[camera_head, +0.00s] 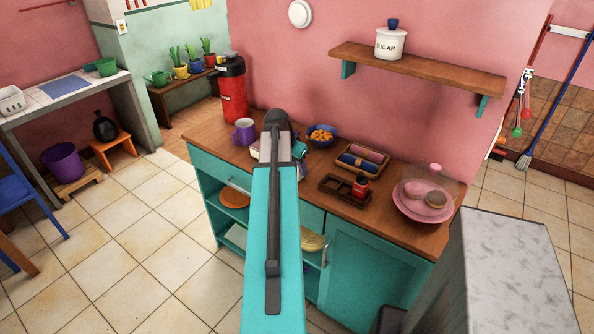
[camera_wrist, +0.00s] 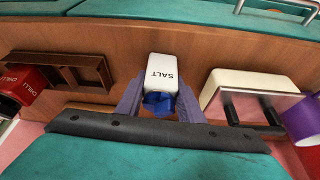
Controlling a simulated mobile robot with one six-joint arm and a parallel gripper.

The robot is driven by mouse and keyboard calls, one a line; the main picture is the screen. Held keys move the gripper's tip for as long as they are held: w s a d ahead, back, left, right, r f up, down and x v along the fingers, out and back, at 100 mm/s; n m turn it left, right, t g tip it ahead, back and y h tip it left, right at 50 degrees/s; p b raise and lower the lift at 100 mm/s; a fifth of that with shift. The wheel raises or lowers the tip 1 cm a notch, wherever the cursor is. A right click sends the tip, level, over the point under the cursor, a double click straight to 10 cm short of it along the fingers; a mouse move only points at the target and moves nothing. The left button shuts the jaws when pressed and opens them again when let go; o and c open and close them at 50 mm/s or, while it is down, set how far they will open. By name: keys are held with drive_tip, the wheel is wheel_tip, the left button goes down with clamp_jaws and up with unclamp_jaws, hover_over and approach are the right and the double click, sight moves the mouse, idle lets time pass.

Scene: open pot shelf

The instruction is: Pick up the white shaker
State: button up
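The white shaker (camera_wrist: 162,72), with SALT lettering and a blue cap, is in the middle of the wrist view. The lettering is upside down in that picture. My gripper (camera_wrist: 160,90) has one finger on each side of the shaker, close to its sides. I cannot tell whether the fingers press on it or a small gap is left. Brown counter shows behind it, and I cannot tell whether its base touches the counter.
On the counter (camera_head: 222,134) stand a purple mug (camera_head: 244,131), a dark rack (camera_head: 334,189) with a red chilli shaker (camera_head: 361,186), a tray of rolled cloths (camera_head: 362,160), a blue bowl (camera_head: 322,142) and a pink plate (camera_head: 410,206). A white block-like item (camera_wrist: 250,82) lies beside the gripper.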

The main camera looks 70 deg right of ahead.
drive_tip(key=c, duration=0.5)
drive_tip(key=shift+r, duration=0.2)
drive_tip(key=shift+c, duration=0.2)
drive_tip(key=shift+r+b, duration=0.65)
drive_tip(key=shift+r, duration=0.75)
drive_tip(key=shift+a+r, duration=0.15)
drive_tip(key=w+a+b, duration=0.1)
drive_tip(key=a+b, duration=0.2)
drive_tip(key=a, duration=0.4)
drive_tip(key=w+a+r+b, duration=0.1)
drive_tip(key=a+b, duration=0.2)
drive_tip(key=a, duration=0.5)
drive_tip(key=shift+w+a+r, duration=0.2)
drive_tip(key=shift+w+r, duration=0.05)
drive_tip(key=shift+w, duration=0.05)
drive_tip(key=shift+w, duration=0.1)
